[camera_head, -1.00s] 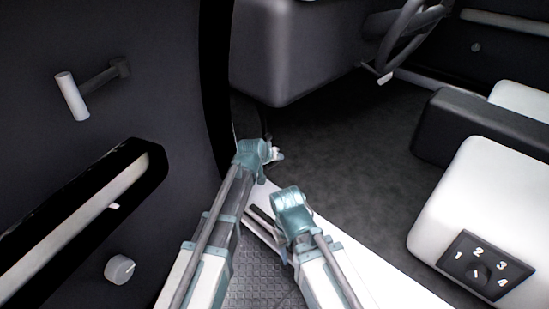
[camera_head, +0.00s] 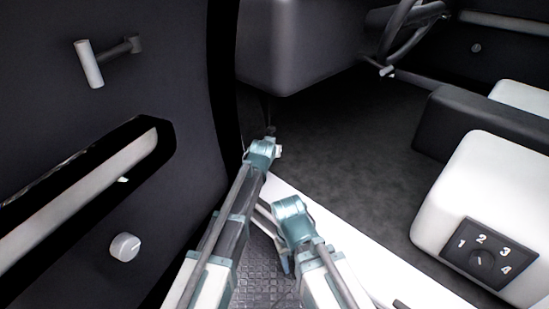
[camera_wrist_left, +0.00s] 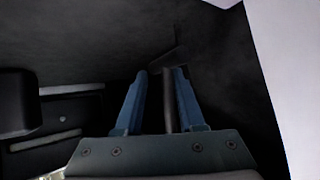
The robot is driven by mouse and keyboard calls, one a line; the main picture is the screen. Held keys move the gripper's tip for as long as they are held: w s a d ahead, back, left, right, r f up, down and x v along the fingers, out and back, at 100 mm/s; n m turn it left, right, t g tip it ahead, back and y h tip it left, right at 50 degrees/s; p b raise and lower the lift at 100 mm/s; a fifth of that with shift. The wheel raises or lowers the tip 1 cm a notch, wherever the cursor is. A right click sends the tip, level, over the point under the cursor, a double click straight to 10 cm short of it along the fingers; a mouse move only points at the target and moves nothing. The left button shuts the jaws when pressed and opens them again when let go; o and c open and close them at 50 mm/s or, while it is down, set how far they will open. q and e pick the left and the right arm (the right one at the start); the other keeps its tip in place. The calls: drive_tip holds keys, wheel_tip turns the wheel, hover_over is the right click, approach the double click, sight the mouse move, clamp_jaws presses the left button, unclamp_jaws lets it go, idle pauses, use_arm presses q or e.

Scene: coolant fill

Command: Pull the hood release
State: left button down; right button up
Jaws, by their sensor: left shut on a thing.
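My left gripper (camera_wrist_left: 162,73) is in the left wrist view, its two blue fingers closed about a dark, slim handle (camera_wrist_left: 168,105), which looks like the hood release. The handle runs between the fingers, and a thin dark part shows beyond the tips. In the head view my left wrist is low beneath the dashboard, beside the door opening; its fingertips are mostly hidden there. A small dark piece (camera_head: 269,114) shows just above the wrist. My right arm is folded close beside the left; its fingers cannot be made out clearly.
The dashboard (camera_head: 300,45) overhangs the dark floor (camera_head: 340,140). A white seat (camera_head: 450,190) with a numbered dial panel (camera_head: 480,256) is right.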

use_arm(q)
drive_tip(key=shift+w+a+f+m+t+y+b, duration=0.15)
drive_tip(key=shift+w+a+m+t+y+b, duration=0.25)
drive_tip(key=shift+t+b, duration=0.25)
drive_tip(key=shift+w+a+r+b, duration=0.15)
drive_tip(key=shift+a+r+b, duration=0.05)
drive_tip(key=shift+b, duration=0.1)
drive_tip(key=c, duration=0.5)
unclamp_jaws()
drive_tip(key=d+p+v, duration=0.1)
drive_tip(key=p+v, duration=0.5)
drive_tip(key=v, duration=0.7)
drive_tip(key=shift+s+a, duration=0.45)
